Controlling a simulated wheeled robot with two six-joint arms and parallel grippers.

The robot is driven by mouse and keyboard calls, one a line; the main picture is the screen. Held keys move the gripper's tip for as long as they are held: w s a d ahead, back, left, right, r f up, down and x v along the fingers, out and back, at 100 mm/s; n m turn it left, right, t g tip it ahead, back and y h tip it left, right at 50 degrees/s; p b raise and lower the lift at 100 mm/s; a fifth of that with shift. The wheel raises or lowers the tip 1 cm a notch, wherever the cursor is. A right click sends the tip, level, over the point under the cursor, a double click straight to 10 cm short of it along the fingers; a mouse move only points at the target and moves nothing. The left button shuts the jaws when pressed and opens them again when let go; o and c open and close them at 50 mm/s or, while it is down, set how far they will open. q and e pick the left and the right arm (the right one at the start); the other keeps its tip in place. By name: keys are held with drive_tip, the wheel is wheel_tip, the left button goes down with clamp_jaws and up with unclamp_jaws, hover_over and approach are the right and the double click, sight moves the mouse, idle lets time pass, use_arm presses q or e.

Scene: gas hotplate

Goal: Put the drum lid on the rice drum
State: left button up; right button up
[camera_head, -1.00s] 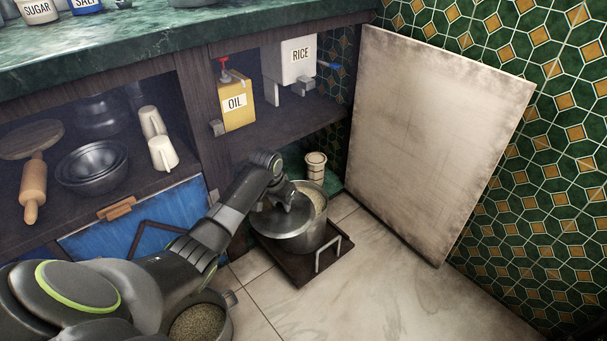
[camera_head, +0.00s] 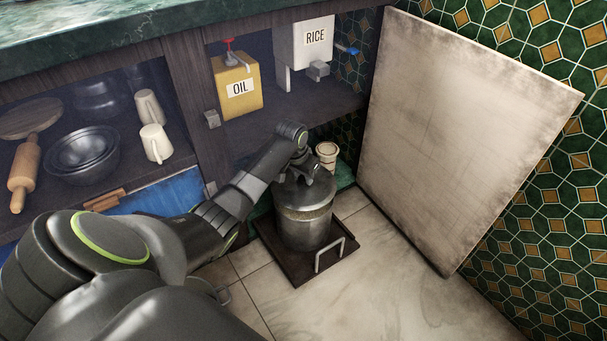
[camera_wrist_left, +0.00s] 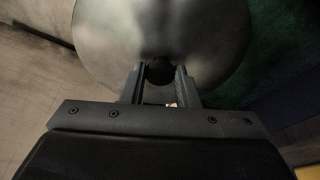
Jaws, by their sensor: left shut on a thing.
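The rice drum (camera_head: 305,236) is a metal cylinder standing upright on a dark tray (camera_head: 333,266) on the floor. The round metal drum lid (camera_head: 290,194) is over the drum's mouth, nearly level. A pale band shows below the lid's front edge; I cannot tell whether the lid touches the rim all round. My left gripper (camera_head: 307,177) is above the lid, shut on its knob. In the left wrist view the lid (camera_wrist_left: 160,30) fills the top, with its dark knob between the fingers of the left gripper (camera_wrist_left: 160,73). My right gripper is not in view.
A pale cup-like container (camera_head: 327,154) stands close behind the drum. A wooden shelf above holds the oil can (camera_head: 238,88) and the white rice dispenser (camera_head: 305,50). A large pale panel (camera_head: 465,140) stands to the right. The floor in front of the tray is clear.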

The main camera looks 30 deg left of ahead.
use_arm(q)
drive_tip(key=shift+r+p, duration=0.25)
drive_tip(key=shift+p, duration=0.35)
drive_tip(key=shift+f, duration=0.55)
drive_tip(key=shift+f+b, duration=0.6)
drive_tip(key=shift+f, duration=0.85)
drive_tip(key=shift+f, duration=0.65)
drive_tip(key=o, duration=1.1)
